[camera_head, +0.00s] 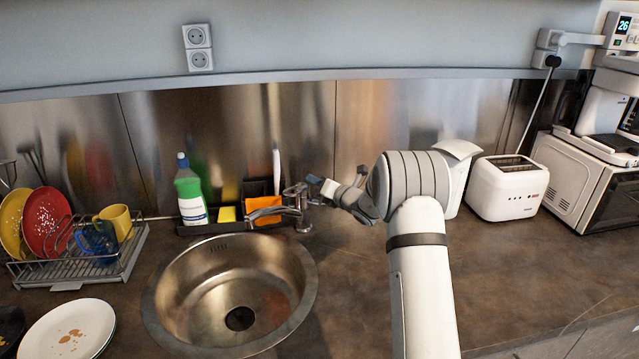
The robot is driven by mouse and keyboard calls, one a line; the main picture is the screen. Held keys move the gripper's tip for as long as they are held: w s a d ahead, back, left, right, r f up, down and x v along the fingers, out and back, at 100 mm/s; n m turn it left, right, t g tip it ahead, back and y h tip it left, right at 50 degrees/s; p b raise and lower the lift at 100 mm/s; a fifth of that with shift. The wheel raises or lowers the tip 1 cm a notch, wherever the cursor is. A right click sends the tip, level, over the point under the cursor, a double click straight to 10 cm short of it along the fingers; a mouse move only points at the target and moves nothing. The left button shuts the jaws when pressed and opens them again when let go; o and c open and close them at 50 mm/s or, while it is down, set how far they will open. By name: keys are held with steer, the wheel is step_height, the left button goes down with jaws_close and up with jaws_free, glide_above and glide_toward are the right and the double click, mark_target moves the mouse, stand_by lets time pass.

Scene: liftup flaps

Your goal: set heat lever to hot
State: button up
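The metal faucet (300,213) stands at the back right rim of the round sink, with its spout pointing left over the basin. The lever on the faucet is small and partly hidden by my gripper, so I cannot tell which way it is set. My arm reaches in from the lower right and bends left behind the sink. My gripper (317,190) is at the upper right side of the faucet, close to its top. I cannot tell whether it touches the lever or whether its fingers are open.
The steel sink (305,290) is empty. A caddy holding a green bottle (190,190), a yellow sponge (227,214) and an orange cloth (263,209) stands left of the faucet. A dish rack (120,265) is farther left; a white toaster (505,188) stands right of my arm.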

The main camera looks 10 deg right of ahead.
steer(key=b+v, duration=0.1)
steer(key=v, duration=0.6)
steer(key=shift+s+d, duration=0.2)
steer(key=shift+s, duration=0.1)
steer(key=s+a+r+n+g, duration=0.2)
steer(key=s+a+n+g, duration=0.15)
steer(key=s+n, duration=0.4)
steer(key=s+a+r+n+g+y, duration=0.1)
steer(key=s+a+n+g, duration=0.2)
steer(key=s+a+n, duration=0.4)
steer(key=s+a+r+n+g, duration=0.2)
steer(key=s+n+g, duration=0.25)
steer(key=s, duration=0.35)
steer(key=s+d+f+n+h, duration=0.1)
steer(key=s+d+n+h, duration=0.2)
steer(key=s+n, duration=0.3)
steer(key=s+d+f+n+g+h, duration=0.1)
steer(key=s+d+n+h, duration=0.2)
steer(key=s+n, duration=0.3)
steer(key=s+d+f+n+h, duration=0.1)
steer(key=s+d+n+h, duration=0.2)
steer(key=s+n, duration=0.3)
steer(key=s, duration=0.4)
steer(key=shift+s+n, duration=0.3)
steer(key=shift+s, duration=0.1)
